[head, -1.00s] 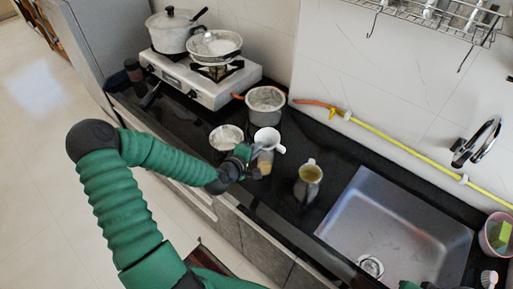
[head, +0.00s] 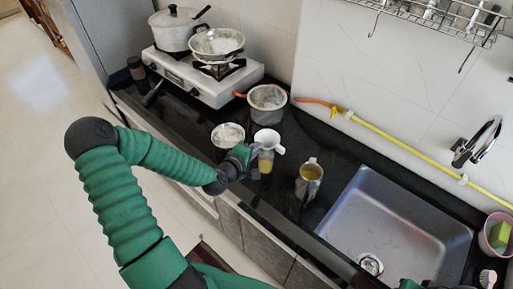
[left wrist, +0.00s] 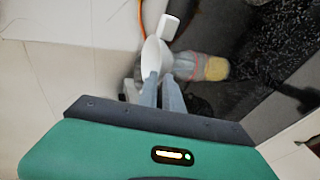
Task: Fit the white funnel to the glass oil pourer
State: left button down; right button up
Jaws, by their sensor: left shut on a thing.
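The white funnel (head: 267,137) is over the counter near its front edge, and it also shows in the left wrist view (left wrist: 154,58). The glass oil pourer (head: 266,163), with yellow oil in it, stands directly below the funnel in the head view. In the left wrist view the pourer (left wrist: 187,66) is partly hidden behind the funnel. I cannot tell whether the funnel's spout is inside the pourer's neck. My left gripper (head: 246,154) is shut on the funnel's side, its two fingers (left wrist: 161,94) close together.
A steel jug (head: 309,181) with yellowish contents stands right of the pourer, before the sink (head: 400,235). A bowl (head: 228,135) and a metal pot (head: 267,98) stand behind and left. The stove (head: 205,80) holds pans.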

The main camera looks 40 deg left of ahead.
pick_arm(q)
jog(key=c, duration=1.4)
grip_release()
jog(key=shift+c, duration=0.2)
jog(key=p+v, duration=1.7)
